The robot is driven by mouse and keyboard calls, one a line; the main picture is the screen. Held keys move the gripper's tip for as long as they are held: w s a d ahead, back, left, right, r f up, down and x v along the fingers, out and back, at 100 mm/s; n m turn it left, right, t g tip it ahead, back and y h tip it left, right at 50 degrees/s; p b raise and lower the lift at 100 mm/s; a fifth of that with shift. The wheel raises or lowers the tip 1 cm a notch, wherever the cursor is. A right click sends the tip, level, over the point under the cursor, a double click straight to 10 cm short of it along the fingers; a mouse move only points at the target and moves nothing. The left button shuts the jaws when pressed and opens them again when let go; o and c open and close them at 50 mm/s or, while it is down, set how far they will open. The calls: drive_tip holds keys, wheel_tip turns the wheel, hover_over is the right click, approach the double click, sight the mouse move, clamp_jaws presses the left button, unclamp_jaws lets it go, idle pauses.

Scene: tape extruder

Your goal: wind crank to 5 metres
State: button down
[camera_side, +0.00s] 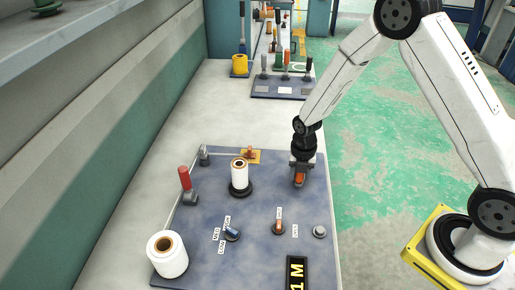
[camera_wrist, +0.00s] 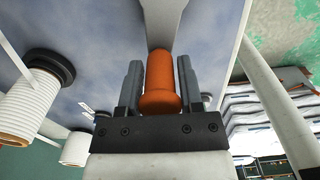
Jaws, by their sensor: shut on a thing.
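The crank's orange handle (camera_wrist: 160,80) stands between the two grey fingers of my gripper (camera_wrist: 160,85) in the wrist view. My gripper (camera_side: 299,175) is shut on it. In the side view the orange handle (camera_side: 299,181) shows just below the fingers, at the right side of the blue panel (camera_side: 270,200). The crank arm under it is mostly hidden by my gripper. A black display (camera_side: 297,273) at the panel's near edge reads "1 M" in yellow; its lower part is cut off by the frame.
Left of my gripper stands a white spool (camera_side: 240,174) on a black base. A large white roll (camera_side: 168,256), a red-handled lever (camera_side: 185,178), a blue selector (camera_side: 232,234), an orange switch (camera_side: 279,227) and a grey button (camera_side: 320,231) are also on the panel. Another panel (camera_side: 283,87) lies behind.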

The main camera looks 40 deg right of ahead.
drive_tip(key=shift+w+a+r, duration=0.1)
drive_tip(key=shift+w+a, duration=0.1)
drive_tip(key=shift+w, duration=0.75)
drive_tip(key=shift+w, duration=0.9)
drive_tip(key=shift+w+d, duration=0.25)
drive_tip(key=shift+w, duration=0.65)
